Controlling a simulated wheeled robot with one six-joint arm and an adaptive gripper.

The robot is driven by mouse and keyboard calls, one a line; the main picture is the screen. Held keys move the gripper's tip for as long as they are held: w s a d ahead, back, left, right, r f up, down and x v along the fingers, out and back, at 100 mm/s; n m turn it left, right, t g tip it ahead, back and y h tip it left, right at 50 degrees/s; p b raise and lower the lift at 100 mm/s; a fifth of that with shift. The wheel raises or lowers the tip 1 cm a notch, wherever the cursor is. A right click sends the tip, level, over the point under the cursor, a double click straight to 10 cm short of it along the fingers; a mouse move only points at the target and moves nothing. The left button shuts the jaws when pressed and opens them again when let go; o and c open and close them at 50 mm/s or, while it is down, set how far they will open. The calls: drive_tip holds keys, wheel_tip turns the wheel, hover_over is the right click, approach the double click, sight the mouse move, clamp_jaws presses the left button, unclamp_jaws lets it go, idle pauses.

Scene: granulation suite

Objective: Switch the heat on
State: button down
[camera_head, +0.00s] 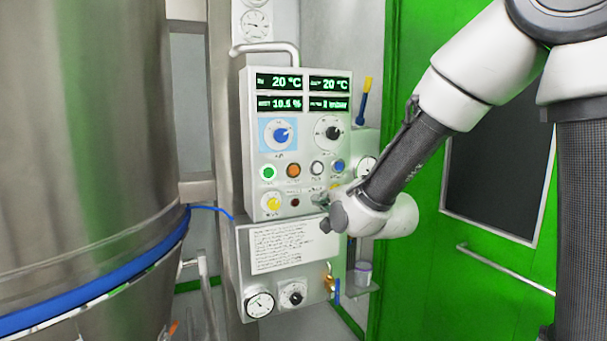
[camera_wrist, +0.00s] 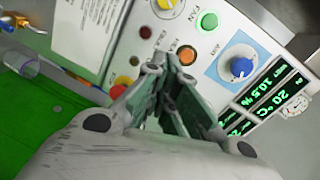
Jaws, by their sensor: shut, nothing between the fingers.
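The control panel (camera_head: 304,145) is a pale upright box with green readouts on top, two of them showing 20 °C. Below the dials is a row of round buttons: a green button (camera_head: 268,172), an orange button (camera_head: 293,170), a white one and a blue one. In the wrist view the orange button (camera_wrist: 187,55) lies just right of my fingertips, with small, hard-to-read lettering beside it. My gripper (camera_wrist: 164,66) is shut and empty, close in front of the panel face; contact cannot be told. In the head view my gripper (camera_head: 322,197) is at the panel's lower right.
A blue-pointer dial (camera_head: 281,133) and a black dial (camera_head: 331,131) sit above the buttons. A yellow knob (camera_head: 271,203) is below. A lower box (camera_head: 290,255) carries a text sheet and gauges. A steel vessel (camera_head: 90,130) stands left, a green door (camera_head: 410,270) right.

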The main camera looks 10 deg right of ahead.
sight(298, 170)
drive_tip(key=r+m, duration=0.1)
drive_tip(key=r+m+t, duration=0.1)
drive_tip(key=r+t, duration=0.1)
drive_tip(key=shift+w+d+r+m, duration=0.2)
drive_tip(key=shift+d+r+m, duration=0.05)
drive_tip(key=shift+r+m, duration=0.15)
drive_tip(key=x, duration=1.3)
drive_tip(key=shift+w+f, duration=0.1)
drive_tip(key=shift+w+a, duration=0.15)
drive_tip(key=shift+w, duration=0.25)
